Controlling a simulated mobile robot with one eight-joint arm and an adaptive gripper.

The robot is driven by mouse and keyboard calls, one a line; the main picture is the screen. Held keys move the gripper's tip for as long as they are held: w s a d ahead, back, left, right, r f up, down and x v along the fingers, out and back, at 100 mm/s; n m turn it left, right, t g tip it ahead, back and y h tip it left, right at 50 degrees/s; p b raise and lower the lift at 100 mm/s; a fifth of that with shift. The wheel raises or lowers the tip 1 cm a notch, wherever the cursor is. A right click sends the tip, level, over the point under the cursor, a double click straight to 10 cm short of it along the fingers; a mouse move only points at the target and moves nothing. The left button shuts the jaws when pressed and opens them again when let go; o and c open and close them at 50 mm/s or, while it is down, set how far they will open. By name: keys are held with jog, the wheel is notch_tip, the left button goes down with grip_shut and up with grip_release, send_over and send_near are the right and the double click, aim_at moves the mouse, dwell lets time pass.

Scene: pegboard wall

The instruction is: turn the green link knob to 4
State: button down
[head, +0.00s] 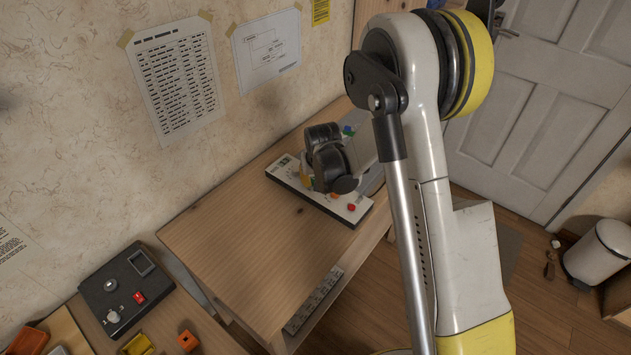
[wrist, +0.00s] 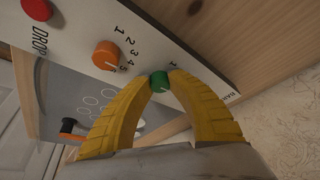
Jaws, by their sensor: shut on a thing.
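The green knob (wrist: 159,82) sits on a white control panel (wrist: 205,72) in the wrist view. My gripper (wrist: 160,76) has its two yellow fingers closed around the green knob, one on each side. Most of the numbers around the green knob are hidden by the fingers; a 1 shows just above it. A pale mark shows on the knob, but I cannot tell which number it points to. In the head view the panel (head: 352,212) lies on a wooden table, and my arm hides the green knob there.
An orange knob (wrist: 105,55) with its own numbers and a red button (wrist: 37,9) sit on the same panel. In the head view a dark box (head: 127,290) stands at the lower left. A grey strip (head: 313,301) lies at the table's front edge. The table's middle is clear.

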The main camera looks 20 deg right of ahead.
jog(key=shift+m, duration=0.4)
jog(key=c, duration=1.2)
grip_release()
jog(key=v, duration=1.2)
jog(key=shift+a, duration=0.2)
